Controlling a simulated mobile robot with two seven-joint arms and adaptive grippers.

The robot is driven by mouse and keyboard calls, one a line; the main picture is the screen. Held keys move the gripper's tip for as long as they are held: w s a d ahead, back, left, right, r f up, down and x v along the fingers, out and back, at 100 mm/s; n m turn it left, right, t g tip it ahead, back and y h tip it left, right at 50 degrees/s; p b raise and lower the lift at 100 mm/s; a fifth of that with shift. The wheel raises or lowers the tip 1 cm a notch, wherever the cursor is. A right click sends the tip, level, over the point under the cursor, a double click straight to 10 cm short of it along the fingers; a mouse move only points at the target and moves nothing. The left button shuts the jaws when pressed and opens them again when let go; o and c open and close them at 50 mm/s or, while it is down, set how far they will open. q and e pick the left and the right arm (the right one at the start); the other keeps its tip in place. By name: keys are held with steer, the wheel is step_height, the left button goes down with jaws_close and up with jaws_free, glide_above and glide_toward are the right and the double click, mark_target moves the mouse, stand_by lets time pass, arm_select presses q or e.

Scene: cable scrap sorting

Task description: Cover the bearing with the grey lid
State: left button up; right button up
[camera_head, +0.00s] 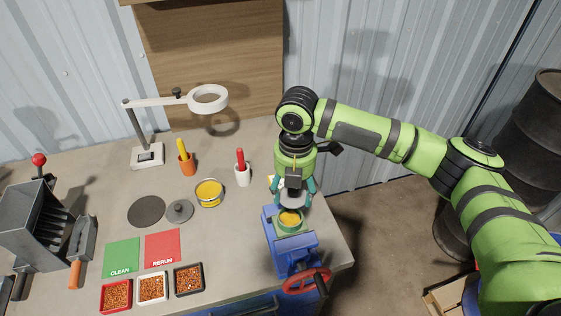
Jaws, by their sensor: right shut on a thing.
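My right gripper (294,188) points down over the blue vise, with its teal fingers shut on a light grey disc that looks like the grey lid (292,201). The disc is just above a round green-rimmed part with a yellow inside (290,221), which sits on the vise and seems to be the bearing. The gripper partly hides the disc, and I cannot tell whether the disc touches the part below. My left gripper is not in view.
The blue vise (287,252) with a red handwheel (307,281) stands at the table's right edge. A yellow tin (209,192), a white cup (243,175), a knobbed grey disc (180,211) and a dark round mat (147,211) lie left. A magnifier lamp (147,154) stands behind.

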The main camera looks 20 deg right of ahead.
mark_target(291, 196)
steer(key=shift+w+a+r+n, duration=0.15)
steer(key=shift+w+r+n, duration=0.15)
steer(key=shift+w+n, duration=0.25)
steer(key=shift+s+f+b, duration=0.3)
steer(key=shift+f+b, duration=0.05)
steer(key=shift+f, duration=0.05)
steer(key=shift+f+b, duration=0.3)
step_height(291, 196, down, 2)
steer(key=b, duration=0.2)
steer(key=shift+w+f+b, duration=0.1)
steer(key=shift+f+b, duration=0.15)
steer(key=shift+b, duration=0.1)
step_height(291, 196, down, 5)
steer(key=b, duration=0.5)
steer(key=shift+r, duration=0.2)
steer(key=shift+f, duration=0.5)
steer(key=shift+p, duration=0.7)
